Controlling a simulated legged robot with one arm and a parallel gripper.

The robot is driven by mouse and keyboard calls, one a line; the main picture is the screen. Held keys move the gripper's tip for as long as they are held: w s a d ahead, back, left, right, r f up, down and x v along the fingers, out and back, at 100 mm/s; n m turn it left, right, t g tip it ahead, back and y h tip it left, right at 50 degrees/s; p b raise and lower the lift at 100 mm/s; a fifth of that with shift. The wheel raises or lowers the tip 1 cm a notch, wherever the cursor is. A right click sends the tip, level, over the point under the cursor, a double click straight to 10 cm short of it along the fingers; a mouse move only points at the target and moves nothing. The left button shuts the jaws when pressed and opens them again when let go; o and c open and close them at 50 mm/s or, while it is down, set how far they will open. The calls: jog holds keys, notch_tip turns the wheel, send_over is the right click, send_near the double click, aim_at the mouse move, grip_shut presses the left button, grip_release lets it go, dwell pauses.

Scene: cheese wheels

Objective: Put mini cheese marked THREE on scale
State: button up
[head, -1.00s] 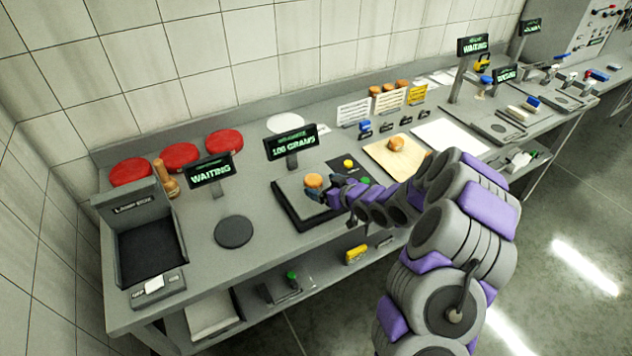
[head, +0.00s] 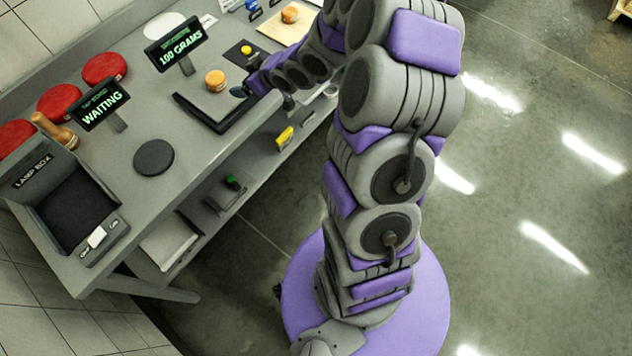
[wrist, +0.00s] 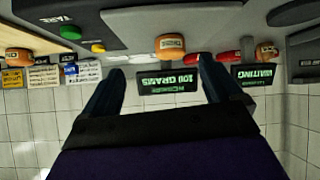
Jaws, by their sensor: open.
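A small orange mini cheese (head: 215,80) sits on the plate of the scale (head: 190,98), whose display (head: 176,46) reads 100 GRAMS. The upside-down wrist view shows this cheese (wrist: 171,45) with a label too blurred to read surely. My gripper (head: 243,92) is at the right side of the scale, close to the cheese but apart from it. In the wrist view my gripper (wrist: 161,65) has its two fingers spread with nothing between them. Another mini cheese (head: 290,14) lies on a wooden board further back.
A second display (head: 104,104) reads WAITING, near a dark round disc (head: 154,157). A lamp box (head: 75,210) stands at the left end of the counter. Counter between disc and scale is clear.

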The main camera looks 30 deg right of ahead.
jog(key=s+a+r+m+g+h, duration=0.1)
jog(key=s+r+g, duration=0.3)
jog(key=s, duration=1)
jog(key=s+a+r+m+g+h, duration=0.1)
jog(key=s+a+r+m+g, duration=0.1)
jog(key=s, duration=1.2)
jog(key=s+a+r+m+g+h, duration=0.1)
jog(key=s+r+g, duration=0.4)
jog(key=s, duration=1)
notch_tip(320, 180, up, 2)
jog(key=shift+a+r+m+g+h, duration=0.1)
jog(key=shift+a+m+g+h, duration=0.4)
jog(key=shift+a, duration=0.7)
